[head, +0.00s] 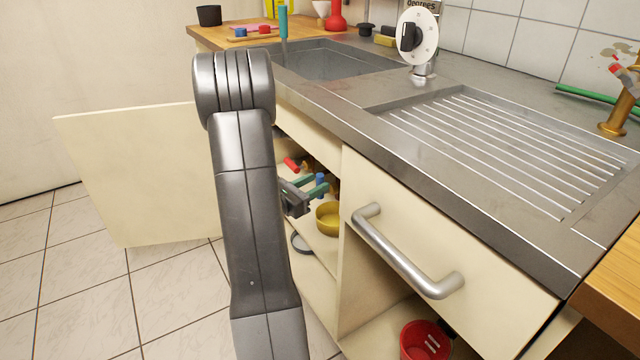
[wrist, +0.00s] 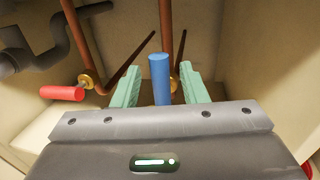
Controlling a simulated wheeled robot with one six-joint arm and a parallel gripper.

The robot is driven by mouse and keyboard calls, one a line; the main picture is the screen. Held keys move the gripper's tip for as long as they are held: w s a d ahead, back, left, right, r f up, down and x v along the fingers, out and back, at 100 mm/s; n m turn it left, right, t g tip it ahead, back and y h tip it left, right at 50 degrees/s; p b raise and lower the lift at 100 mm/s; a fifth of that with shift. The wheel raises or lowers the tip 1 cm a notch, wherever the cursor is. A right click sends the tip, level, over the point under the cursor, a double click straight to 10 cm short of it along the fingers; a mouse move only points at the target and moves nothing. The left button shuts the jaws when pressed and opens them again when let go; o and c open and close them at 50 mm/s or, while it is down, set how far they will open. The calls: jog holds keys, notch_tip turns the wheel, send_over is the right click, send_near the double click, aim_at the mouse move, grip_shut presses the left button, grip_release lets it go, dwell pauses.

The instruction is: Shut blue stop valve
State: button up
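The blue stop valve's handle (wrist: 159,80) stands out between my two green fingers in the wrist view, with a gap on each side. A small part of the blue handle (head: 320,179) also shows in the head view, inside the open sink cabinet. My gripper (head: 318,185) is open at the cabinet opening, with its fingers on either side of the handle; it also shows in the wrist view (wrist: 161,72). The valve body behind the handle is mostly hidden. A copper pipe (wrist: 166,28) rises behind it.
A red valve handle (wrist: 62,93) on another copper pipe sits to the left, below a grey drain pipe (wrist: 48,58). The cabinet door (head: 140,170) is swung open. A yellow bowl (head: 328,218) stands on the cabinet shelf, and a drawer handle (head: 400,252) juts out at right.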

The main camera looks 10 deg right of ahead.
jog(key=shift+x, duration=1.35)
jog(key=shift+c, duration=0.2)
grip_shut()
